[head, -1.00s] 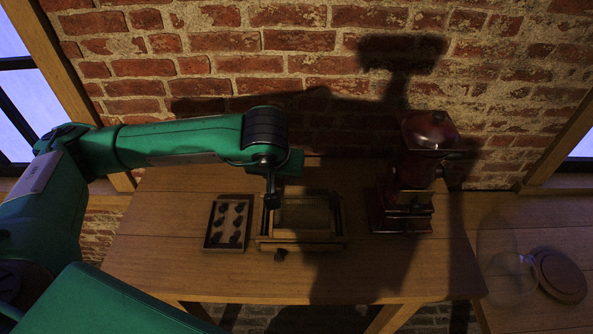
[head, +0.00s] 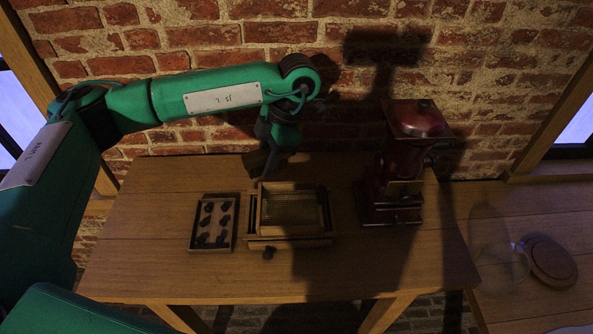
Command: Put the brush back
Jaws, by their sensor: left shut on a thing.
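My left gripper (head: 270,168) points down over the back left corner of a wooden box (head: 290,242), in front of the brick wall. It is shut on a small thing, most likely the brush. That thing is too dark and small to make out clearly. No brush shows lying loose on the table (head: 150,270). My right gripper is out of view.
A small tray (head: 193,240) with several dark pieces stands left of the box. A dark red grinder (head: 400,165) stands to the right. A clear glass vessel (head: 500,265) and a round wooden disc (head: 550,262) are at far right. The table's front is clear.

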